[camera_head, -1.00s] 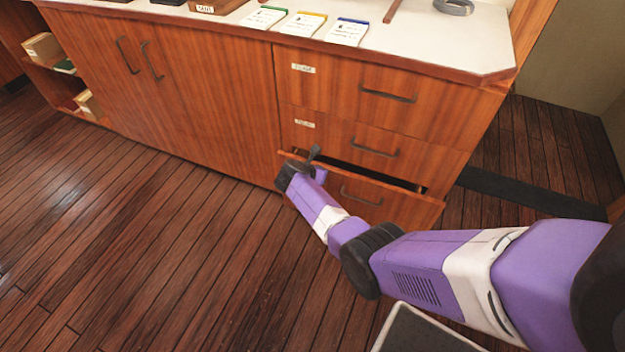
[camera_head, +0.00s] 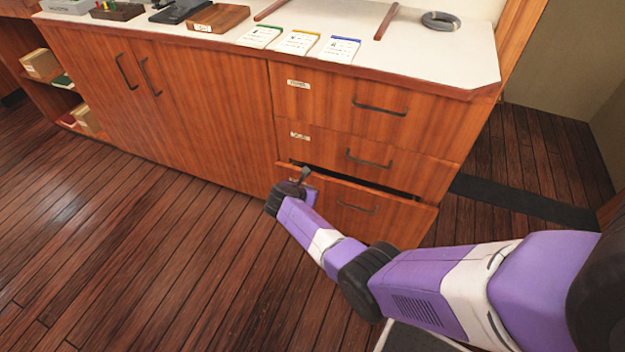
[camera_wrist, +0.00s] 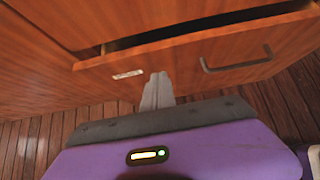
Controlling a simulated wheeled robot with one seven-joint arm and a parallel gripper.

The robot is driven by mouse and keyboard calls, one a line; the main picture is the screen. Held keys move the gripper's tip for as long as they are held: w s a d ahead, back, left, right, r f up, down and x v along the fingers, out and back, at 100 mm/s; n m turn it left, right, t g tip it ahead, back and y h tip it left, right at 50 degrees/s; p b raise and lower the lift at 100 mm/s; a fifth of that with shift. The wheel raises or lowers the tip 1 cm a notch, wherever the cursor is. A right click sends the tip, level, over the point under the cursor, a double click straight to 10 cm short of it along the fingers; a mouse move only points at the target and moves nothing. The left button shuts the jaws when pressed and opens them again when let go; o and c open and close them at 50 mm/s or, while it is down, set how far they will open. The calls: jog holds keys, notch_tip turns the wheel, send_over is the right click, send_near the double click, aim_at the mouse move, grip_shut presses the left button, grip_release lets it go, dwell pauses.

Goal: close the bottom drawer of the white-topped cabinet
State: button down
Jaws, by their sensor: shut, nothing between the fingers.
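The white-topped cabinet (camera_head: 220,110) has three drawers on its right side. Its bottom drawer (camera_head: 375,208) stands a little out, with a dark gap along its top edge. In the wrist view the bottom drawer front (camera_wrist: 185,72) shows its handle (camera_wrist: 237,60) and a label (camera_wrist: 128,74). My gripper (camera_head: 303,175) is at the left end of that drawer front. In the wrist view my gripper (camera_wrist: 157,80) has its fingers together and empty, with the tips over the drawer front just right of the label. I cannot tell if they touch it.
The middle drawer (camera_head: 375,160) and top drawer (camera_head: 370,105) are closed. Notepads (camera_head: 300,42), a grey ring (camera_head: 440,20) and a wooden box (camera_head: 215,18) lie on the white top. The wooden floor (camera_head: 130,240) is clear at the left.

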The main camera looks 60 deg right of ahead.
jog(key=p+v, duration=0.3)
jog(key=v, duration=0.5)
jog(key=shift+r, duration=0.25)
